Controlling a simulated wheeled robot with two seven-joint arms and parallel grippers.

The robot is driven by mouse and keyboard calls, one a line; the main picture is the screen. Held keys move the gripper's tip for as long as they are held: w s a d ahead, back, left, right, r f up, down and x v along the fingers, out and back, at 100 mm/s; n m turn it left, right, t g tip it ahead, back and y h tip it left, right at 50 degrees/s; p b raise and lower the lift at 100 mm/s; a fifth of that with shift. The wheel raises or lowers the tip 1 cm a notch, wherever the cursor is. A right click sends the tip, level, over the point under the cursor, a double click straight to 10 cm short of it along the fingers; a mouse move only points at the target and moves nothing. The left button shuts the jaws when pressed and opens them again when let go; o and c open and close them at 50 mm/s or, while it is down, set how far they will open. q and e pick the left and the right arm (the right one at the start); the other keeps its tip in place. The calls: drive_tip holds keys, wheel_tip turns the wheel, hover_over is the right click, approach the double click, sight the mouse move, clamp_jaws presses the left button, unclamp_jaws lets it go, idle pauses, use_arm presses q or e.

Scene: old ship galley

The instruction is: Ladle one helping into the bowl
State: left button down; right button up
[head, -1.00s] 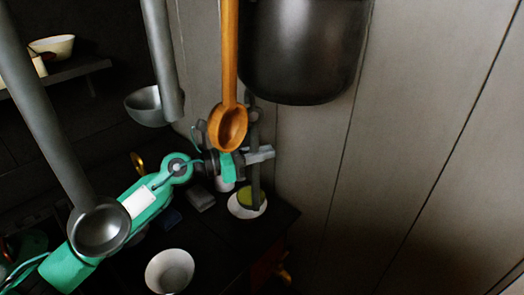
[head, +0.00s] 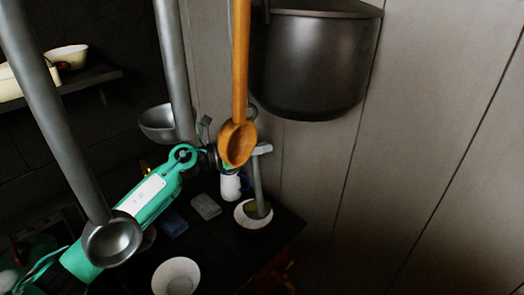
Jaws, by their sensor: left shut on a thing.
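My left arm reaches in from the lower left, and its gripper (head: 260,150) is shut on the grey handle of a ladle (head: 259,185). A hanging wooden spoon hides part of the gripper. The ladle handle slants down steeply to a white bowl (head: 241,217) on the dark counter. Its lower end is at or inside that bowl, over something dull green; I cannot tell whether it touches. A second white bowl (head: 176,277) stands nearer, at the bottom of the picture, and looks empty. My right gripper is not in view.
The wooden spoon (head: 238,143), two metal ladles (head: 112,239) (head: 158,124) and a dark pot (head: 312,70) hang in front. Small blocks (head: 206,206) and a white container (head: 230,187) stand on the counter (head: 215,240). A shelf (head: 90,78) is at upper left.

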use_arm(q)
drive_tip(key=w+n, duration=0.1)
drive_tip(key=w, duration=0.2)
drive_tip(key=shift+a+f+n, duration=0.15)
drive_tip(key=shift+a+n, duration=0.25)
drive_tip(key=w+a+f+n+b, duration=0.2)
drive_tip(key=w+f+n+b, duration=0.2)
drive_tip(key=w, duration=0.5)
drive_tip(key=shift+w+a+f+n, duration=0.35)
drive_tip(key=shift+f+n, duration=0.2)
drive_tip(key=shift+n, duration=0.65)
idle(0.4)
